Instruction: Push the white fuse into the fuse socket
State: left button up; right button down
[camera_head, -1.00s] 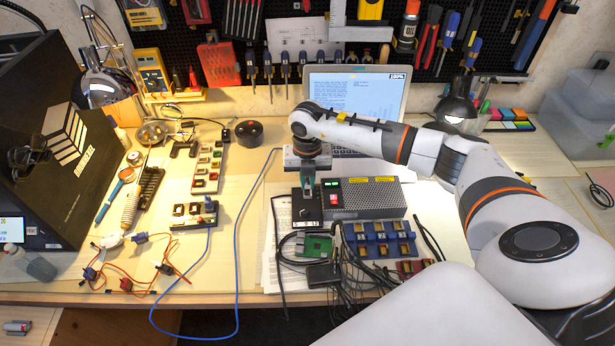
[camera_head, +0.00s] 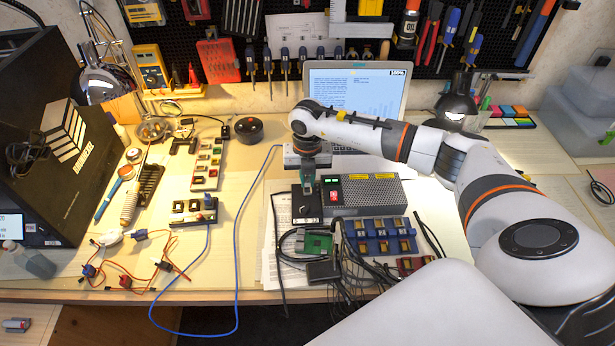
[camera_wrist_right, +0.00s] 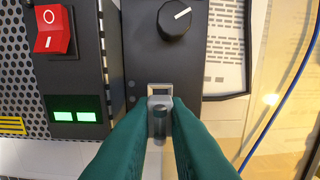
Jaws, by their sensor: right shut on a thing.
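The black box with a round knob (camera_wrist_right: 174,18) stands beside the grey perforated power unit (camera_head: 372,196). In the right wrist view, a light-rimmed opening that looks like the fuse socket (camera_wrist_right: 160,89) is on this box, below the knob. My right gripper (camera_head: 307,190) points down over the box. Its green fingers are shut on a small pale grey-white piece, apparently the fuse (camera_wrist_right: 160,104), right at the opening. The fingers hide part of it, and I cannot tell how deep it sits. My left gripper is not in view.
The power unit has a red rocker switch (camera_wrist_right: 53,29) and green lit indicators (camera_wrist_right: 76,116), close to my gripper. A green circuit board (camera_head: 317,243) and blue modules (camera_head: 380,236) with cables lie in front. A blue cable (camera_head: 238,240) runs at the left. A laptop (camera_head: 358,95) stands behind.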

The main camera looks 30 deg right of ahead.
aim_at(308, 177)
jog(key=shift+f+b, duration=0.5)
jog(key=shift+f, duration=0.25)
dwell(0.3)
jog(key=c, duration=1.3)
grip_release()
jog(key=shift+r, duration=0.1)
jog(key=shift+c, duration=0.2)
jog(key=shift+s, duration=0.1)
jog(key=shift+r, duration=0.1)
jog(key=shift+r+p, duration=0.5)
jog(key=shift+p, duration=0.05)
jog(key=shift+w+a+r+p, duration=0.1)
jog(key=shift+r+p, duration=0.6)
jog(key=shift+r, duration=0.3)
jog(key=shift+w+a+r+p, duration=0.1)
jog(key=shift+r+p, duration=0.6)
jog(key=shift+r, duration=0.3)
jog(key=shift+d, duration=0.1)
jog(key=shift+s+d+f, duration=0.1)
